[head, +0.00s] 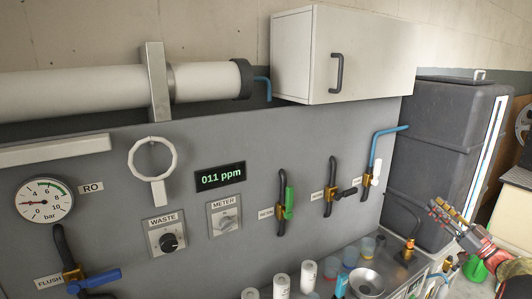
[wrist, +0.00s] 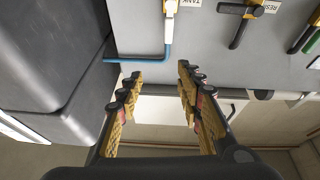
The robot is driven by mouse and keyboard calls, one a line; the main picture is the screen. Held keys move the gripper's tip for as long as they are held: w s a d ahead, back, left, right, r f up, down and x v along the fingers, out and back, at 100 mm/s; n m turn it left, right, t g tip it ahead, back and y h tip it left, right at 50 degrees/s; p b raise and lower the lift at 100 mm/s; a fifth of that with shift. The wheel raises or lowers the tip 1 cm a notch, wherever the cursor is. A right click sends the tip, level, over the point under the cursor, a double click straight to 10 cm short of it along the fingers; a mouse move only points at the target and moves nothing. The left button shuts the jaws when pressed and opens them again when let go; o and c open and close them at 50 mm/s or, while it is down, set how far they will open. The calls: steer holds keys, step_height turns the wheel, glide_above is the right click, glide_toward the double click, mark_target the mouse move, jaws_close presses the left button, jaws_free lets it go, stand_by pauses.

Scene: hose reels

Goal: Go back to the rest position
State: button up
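My gripper (head: 446,212) is at the lower right in the head view, in front of the dark cabinet and right of the panel. In the wrist view my gripper (wrist: 160,76) has its two yellow and black fingers apart, with nothing between them. Past the fingertips are the grey panel and the blue pipe (wrist: 142,60), with clear space between them and the fingers as far as I can tell. The blue pipe (head: 374,146) also shows in the head view, above the white-handled valve (head: 376,172).
The black-handled valve (head: 331,190) and green-handled valve (head: 288,203) are on the panel. The dark cabinet (head: 432,150) is close beside my arm. A white wall cupboard (head: 345,60) overhangs the panel.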

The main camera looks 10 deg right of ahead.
steer(key=w+d+f+m+g+h, duration=0.1)
steer(key=d+f+m+g+h, duration=0.2)
steer(key=d+f+m+h, duration=0.6)
steer(key=s+d+f+m+g+h, duration=0.1)
steer(key=s+d+f+g+h, duration=0.2)
steer(key=s+f+g+h, duration=0.4)
steer(key=s+a+r+n+g+y+p, duration=0.1)
steer(key=s+a+r+g+y, duration=0.15)
steer(key=s+a, duration=0.95)
steer(key=s+a+r+g+y, duration=0.2)
steer(key=s+a+g, duration=0.1)
steer(key=a, duration=1.9)
steer(key=s+a+r+n+g+y+p, duration=0.1)
steer(key=s+a+r+g+y, duration=0.15)
steer(key=s+a, duration=0.9)
steer(key=s+a+r+n+t+y, duration=0.1)
steer(key=a+r+n, duration=0.1)
steer(key=a, duration=0.8)
steer(key=a+r+n+t+y+p, duration=0.1)
steer(key=a+r, duration=0.4)
steer(key=a, duration=0.6)
steer(key=shift+s+n, duration=0.35)
steer(key=shift+n, duration=0.05)
